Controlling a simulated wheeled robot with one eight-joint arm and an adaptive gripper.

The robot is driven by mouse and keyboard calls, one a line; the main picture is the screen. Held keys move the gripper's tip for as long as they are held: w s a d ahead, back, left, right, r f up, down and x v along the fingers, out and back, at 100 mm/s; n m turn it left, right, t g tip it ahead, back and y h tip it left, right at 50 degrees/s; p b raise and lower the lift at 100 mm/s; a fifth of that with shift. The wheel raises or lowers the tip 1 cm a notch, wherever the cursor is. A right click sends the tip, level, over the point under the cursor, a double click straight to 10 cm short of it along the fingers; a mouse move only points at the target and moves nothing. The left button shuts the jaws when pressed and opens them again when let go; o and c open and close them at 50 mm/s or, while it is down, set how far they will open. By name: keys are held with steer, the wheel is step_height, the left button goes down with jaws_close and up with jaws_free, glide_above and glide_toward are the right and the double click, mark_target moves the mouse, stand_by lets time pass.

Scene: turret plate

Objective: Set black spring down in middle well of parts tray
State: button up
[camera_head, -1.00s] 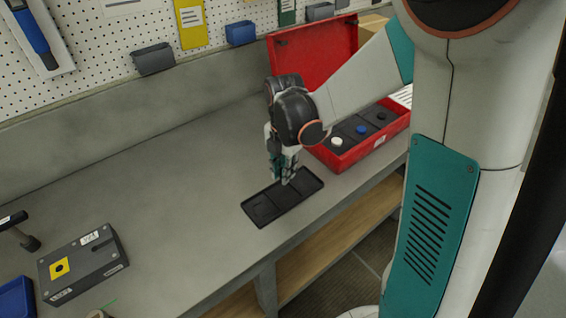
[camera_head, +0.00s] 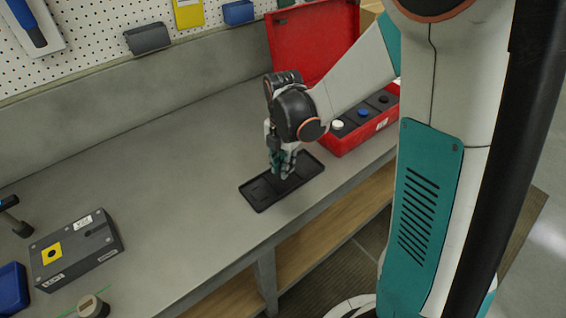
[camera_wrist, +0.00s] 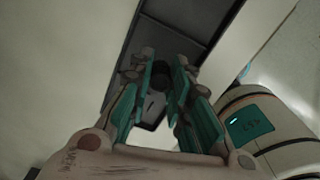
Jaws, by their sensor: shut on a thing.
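The black parts tray (camera_head: 262,203) lies on the grey bench top, and part of it shows as a dark strip in the wrist view (camera_wrist: 182,20). My gripper (camera_head: 282,176) points down over the middle of the tray, its teal fingertips at or just above it. The wrist view shows the fingers (camera_wrist: 165,72) close together over the tray. The gripper is shut on the black spring, which is mostly hidden by the fingers and hard to tell from the dark tray. I cannot tell whether the spring touches the well floor.
An open red case (camera_head: 350,140) with white, blue and black round parts stands right of the tray. A grey box with a yellow label (camera_head: 75,250) sits at front left, near a blue bin (camera_head: 12,290) and a small round part (camera_head: 92,307). Bench left of the tray is clear.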

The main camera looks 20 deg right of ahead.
steer(key=shift+f+b, duration=1.45)
steer(key=shift+f, duration=0.1)
stand_by(1.7)
steer(key=o, duration=0.9)
steer(key=shift+o, duration=0.2)
step_height(320, 180, up, 12)
steer(key=shift+r, duration=0.1)
steer(key=s+r+m+t, duration=0.2)
steer(key=s+m, duration=0.5)
steer(key=m, duration=0.5)
steer(key=s+r+m+t, duration=0.2)
steer(key=s+m+t, duration=0.3)
steer(key=s+m, duration=0.3)
steer(key=m, duration=0.4)
steer(key=shift+r, duration=0.35)
